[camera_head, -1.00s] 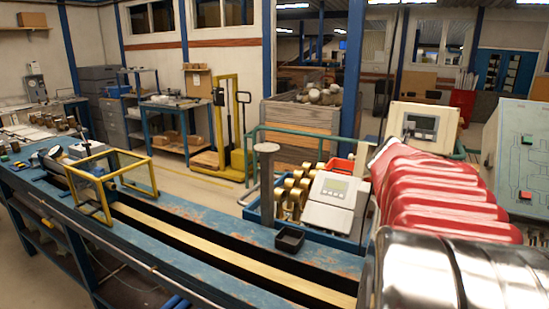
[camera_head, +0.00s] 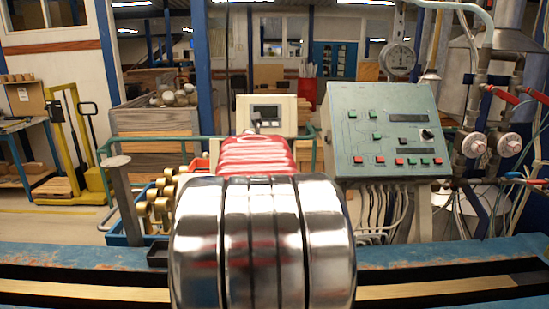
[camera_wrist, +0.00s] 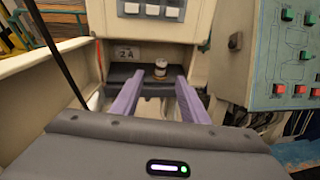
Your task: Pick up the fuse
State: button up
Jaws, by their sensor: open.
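The fuse (camera_wrist: 164,75) is a small, upright, light cylinder with a darker band. In the wrist view it stands on a dark ledge (camera_wrist: 120,73) inside a cream housing (camera_wrist: 150,32), beside a "2A" label (camera_wrist: 125,53). My gripper (camera_wrist: 160,82) reaches toward it with two purple fingers. They are spread apart and nothing is held. The fuse shows ahead, between the fingertip ends; its exact depth from them is hard to tell. In the head view my arm hides the gripper and the fuse. A cream box with a display (camera_head: 292,104) shows behind the arm there.
A sloped control panel (camera_head: 350,130) with red and green buttons stands close on the right; it also shows in the wrist view (camera_wrist: 285,50). Brass fittings (camera_head: 158,203) and a grey post (camera_head: 121,200) stand left of the arm.

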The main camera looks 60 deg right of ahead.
jog(key=shift+x, duration=2.45)
jog(key=shift+x, duration=2.6)
jog(key=shift+r, duration=0.1)
jog(key=shift+c, duration=0.5)
grip_shut()
